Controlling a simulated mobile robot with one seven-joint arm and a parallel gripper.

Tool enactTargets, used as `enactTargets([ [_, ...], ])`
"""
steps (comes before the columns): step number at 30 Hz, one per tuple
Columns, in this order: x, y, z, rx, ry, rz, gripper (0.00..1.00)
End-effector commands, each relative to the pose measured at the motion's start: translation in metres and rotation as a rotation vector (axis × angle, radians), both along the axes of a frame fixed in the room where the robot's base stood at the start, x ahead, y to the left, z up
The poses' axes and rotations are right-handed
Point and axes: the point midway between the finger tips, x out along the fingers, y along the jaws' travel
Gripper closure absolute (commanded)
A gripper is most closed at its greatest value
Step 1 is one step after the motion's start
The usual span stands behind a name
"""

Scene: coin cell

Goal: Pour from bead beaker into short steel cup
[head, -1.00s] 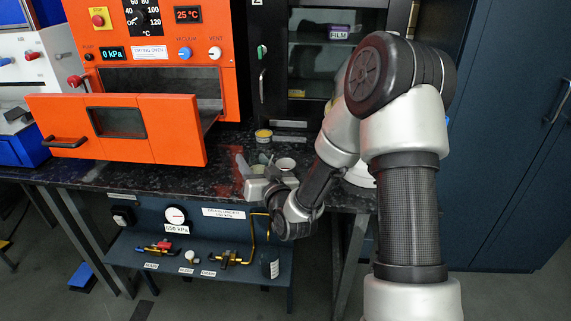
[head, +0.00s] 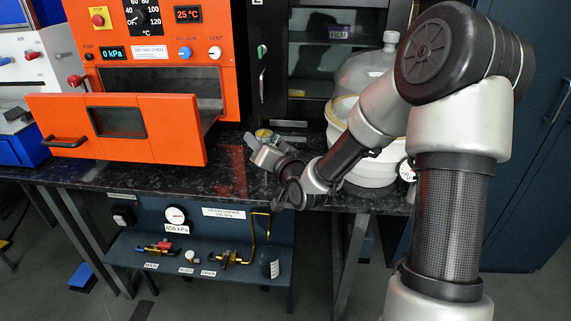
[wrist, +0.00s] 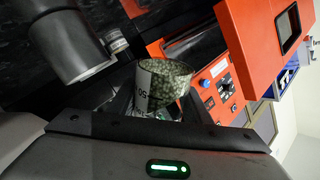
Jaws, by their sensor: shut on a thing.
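The bead beaker (wrist: 165,85) is a clear beaker with dark print, full of grey-green beads, in the wrist view. My gripper (wrist: 158,112) is shut on it. No beads are seen falling.
A large clear-domed white vessel (head: 370,170) stands at right behind my arm.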

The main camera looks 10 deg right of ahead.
Motion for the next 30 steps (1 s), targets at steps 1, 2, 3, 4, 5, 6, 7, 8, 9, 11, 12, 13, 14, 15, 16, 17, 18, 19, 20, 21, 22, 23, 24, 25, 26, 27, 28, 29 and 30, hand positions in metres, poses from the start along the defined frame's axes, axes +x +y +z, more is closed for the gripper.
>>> enactTargets([
  [1, 0.0001, -0.0002, 0.0007, 0.003, 0.0, -0.001, 0.82],
  [2, 0.0002, -0.0002, 0.0007, 0.004, 0.0, -0.001, 0.82],
  [3, 0.0003, -0.0003, 0.0007, 0.007, 0.002, -0.001, 0.82],
  [4, 0.0003, -0.0003, 0.0007, 0.008, 0.002, -0.001, 0.82],
  [5, 0.0003, -0.0002, 0.0008, 0.01, 0.003, -0.001, 0.82],
  [6, 0.0003, -0.0002, 0.0009, 0.012, 0.004, -0.001, 0.82],
  [7, 0.0003, -0.0002, 0.0009, 0.013, 0.004, -0.001, 0.82],
  [8, 0.0003, -0.0002, 0.0009, 0.015, 0.005, -0.001, 0.82],
  [9, 0.0003, -0.0003, 0.001, 0.018, 0.007, -0.001, 0.82],
  [11, 0.0003, -0.0004, 0.001, 0.021, 0.007, -0.001, 0.82],
  [12, 0.0004, -0.0005, 0.0011, 0.023, 0.009, -0.001, 0.82],
  [13, 0.0004, -0.0005, 0.0011, 0.024, 0.009, -0.001, 0.82],
  [14, 0.0004, -0.0006, 0.0011, 0.026, 0.01, -0.002, 0.82],
  [15, 0.0004, -0.0007, 0.0012, 0.028, 0.011, -0.001, 0.82],
  [16, 0.0005, -0.0008, 0.0012, 0.03, 0.011, -0.001, 0.82],
  [17, 0.0004, -0.0008, 0.0012, 0.031, 0.012, -0.002, 0.82],
  [18, 0.0004, -0.001, 0.0012, 0.034, 0.013, -0.001, 0.82],
  [19, 0.0004, -0.001, 0.0012, 0.035, 0.014, -0.001, 0.82],
  [20, 0.0005, -0.0011, 0.0012, 0.037, 0.015, -0.001, 0.82],
  [21, 0.0005, -0.0012, 0.0012, 0.039, 0.016, -0.001, 0.82],
  [22, 0.0005, -0.0012, 0.0012, 0.041, 0.017, -0.001, 0.82],
  [23, 0.0005, -0.0012, 0.0012, 0.043, 0.018, -0.001, 0.82],
  [24, 0.0005, -0.0014, 0.0013, 0.045, 0.019, -0.002, 0.82],
  [25, 0.0005, -0.0014, 0.0013, 0.047, 0.02, -0.002, 0.82],
  [26, 0.0005, -0.0014, 0.0013, 0.048, 0.02, -0.002, 0.82],
  [27, 0.0005, -0.0014, 0.0013, 0.05, 0.022, -0.002, 0.82],
  [28, 0.0006, -0.0014, 0.0013, 0.052, 0.022, -0.002, 0.82],
  [29, 0.0005, -0.0014, 0.0014, 0.054, 0.023, -0.001, 0.82],
  [30, 0.0005, -0.0014, 0.0014, 0.056, 0.024, -0.001, 0.82],
])
